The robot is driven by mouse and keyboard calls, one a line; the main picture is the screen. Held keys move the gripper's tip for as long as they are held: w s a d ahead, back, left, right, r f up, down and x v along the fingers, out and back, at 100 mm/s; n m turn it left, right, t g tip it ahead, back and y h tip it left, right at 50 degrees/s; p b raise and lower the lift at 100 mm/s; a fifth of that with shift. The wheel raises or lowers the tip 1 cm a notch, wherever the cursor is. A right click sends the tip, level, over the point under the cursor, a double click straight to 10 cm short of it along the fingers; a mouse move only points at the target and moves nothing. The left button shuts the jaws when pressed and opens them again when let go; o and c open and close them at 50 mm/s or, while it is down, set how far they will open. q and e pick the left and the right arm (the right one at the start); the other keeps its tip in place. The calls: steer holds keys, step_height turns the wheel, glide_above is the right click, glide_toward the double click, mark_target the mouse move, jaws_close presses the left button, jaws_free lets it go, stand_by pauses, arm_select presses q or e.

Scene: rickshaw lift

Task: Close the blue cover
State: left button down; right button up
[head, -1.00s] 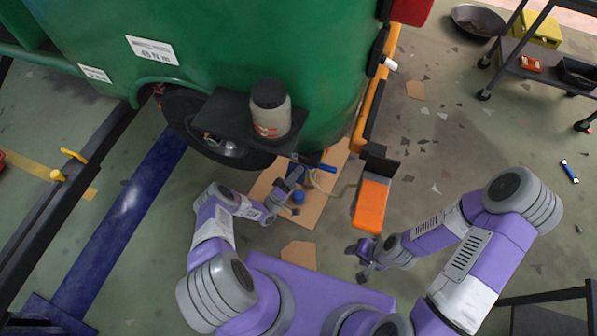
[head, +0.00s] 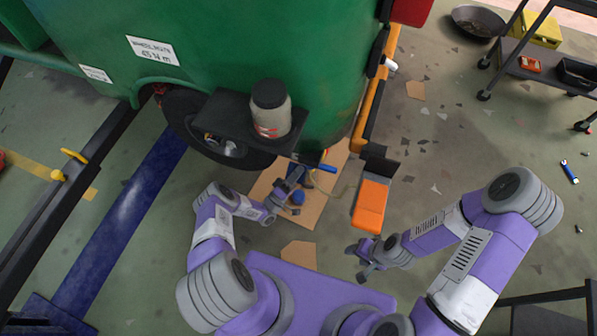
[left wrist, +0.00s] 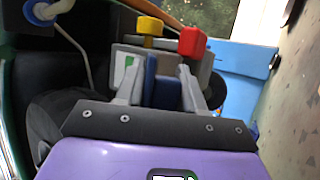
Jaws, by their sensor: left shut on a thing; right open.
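My left gripper (head: 291,188) is low beside the underside of the green vehicle, near its wheel. In the left wrist view, its two grey fingers (left wrist: 161,90) are shut on an upright dark blue piece (left wrist: 164,82). I cannot tell for sure whether this piece is the blue cover. Behind the fingers are a yellow knob (left wrist: 150,26) and a red block (left wrist: 192,42). A light blue flat panel (left wrist: 248,68) lies to their right. My right gripper (head: 362,257) is open and empty, above the floor.
The green vehicle body (head: 250,45) fills the top, with a dark shelf bearing a jar (head: 271,110) above the wheel (head: 205,135). A trolley (head: 535,60) is at upper right. Floor around the right arm is mostly free.

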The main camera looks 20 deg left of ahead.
arm_select(q)
steer(key=shift+s+r+n+g+y+p, duration=0.2)
steer(key=shift+r+n+g+y+p, duration=0.05)
steer(key=shift+n+g+y+p, duration=0.35)
steer(key=shift+s+r+n+g+y+p, duration=0.2)
steer(key=shift+n+g+y+p, duration=0.25)
steer(key=shift+y+p, duration=0.2)
steer(key=shift+s+r+n+g+y+p, duration=0.15)
steer(key=shift+n+g+y+p, duration=0.2)
steer(key=shift+g+p, duration=0.15)
steer(key=shift+s+r+n+g+y+p, duration=0.15)
steer(key=shift+n+g+y+p, duration=0.15)
steer(key=shift+g+p, duration=0.2)
steer(key=shift+s+n+g+p, duration=0.1)
steer(key=shift+n+g+p, duration=0.25)
steer(key=shift+g, duration=0.1)
steer(key=shift+y, duration=0.4)
